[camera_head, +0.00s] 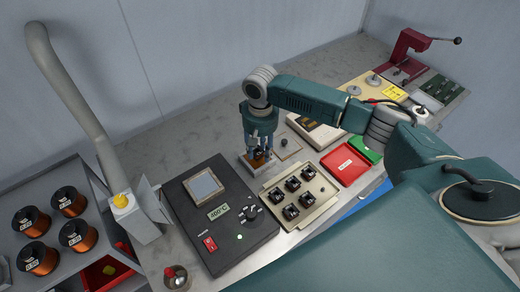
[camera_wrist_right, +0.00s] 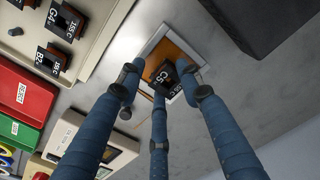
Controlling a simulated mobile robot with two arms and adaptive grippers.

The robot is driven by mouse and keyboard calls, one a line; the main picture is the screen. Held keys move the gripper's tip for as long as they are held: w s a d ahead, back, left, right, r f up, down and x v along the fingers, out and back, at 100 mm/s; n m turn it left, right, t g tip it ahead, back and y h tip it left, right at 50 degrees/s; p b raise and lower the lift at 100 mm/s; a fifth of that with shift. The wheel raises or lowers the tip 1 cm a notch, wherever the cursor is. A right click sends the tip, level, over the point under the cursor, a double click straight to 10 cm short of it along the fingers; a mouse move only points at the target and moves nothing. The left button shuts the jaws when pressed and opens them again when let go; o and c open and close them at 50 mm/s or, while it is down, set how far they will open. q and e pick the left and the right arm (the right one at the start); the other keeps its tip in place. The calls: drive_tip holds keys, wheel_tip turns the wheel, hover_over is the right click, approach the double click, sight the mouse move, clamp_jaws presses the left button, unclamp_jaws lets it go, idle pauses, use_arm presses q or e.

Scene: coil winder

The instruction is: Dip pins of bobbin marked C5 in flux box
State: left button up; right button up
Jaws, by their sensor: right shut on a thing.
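My right gripper (camera_head: 259,151) reaches down at the middle of the bench with its fingers closed around a small dark bobbin. In the right wrist view the bobbin (camera_wrist_right: 162,74) shows its C5 label between the three blue fingers (camera_wrist_right: 158,90). The flux box (camera_head: 247,165) is a small pale-rimmed box with amber contents, right under the gripper. It also shows in the right wrist view (camera_wrist_right: 170,47), with the bobbin over its opening. I cannot tell whether the pins touch the flux. My left gripper is not in view.
A beige tray (camera_head: 318,206) of several black bobbins stands in front of the flux box. A black solder pot unit (camera_head: 226,243) reading 400°C is to the left. A pale plate with a knob (camera_head: 287,149), a red bin (camera_head: 344,167) and a green bin (camera_head: 366,149) are to the right.

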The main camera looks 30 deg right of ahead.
drive_tip(key=shift+f, duration=0.2)
drive_tip(key=shift+f, duration=0.5)
idle(0.6)
idle(0.5)
wheel_tip(320, 180, up, 6)
drive_tip(key=p, duration=0.6)
drive_tip(key=shift+f, duration=0.2)
drive_tip(key=shift+f, duration=0.1)
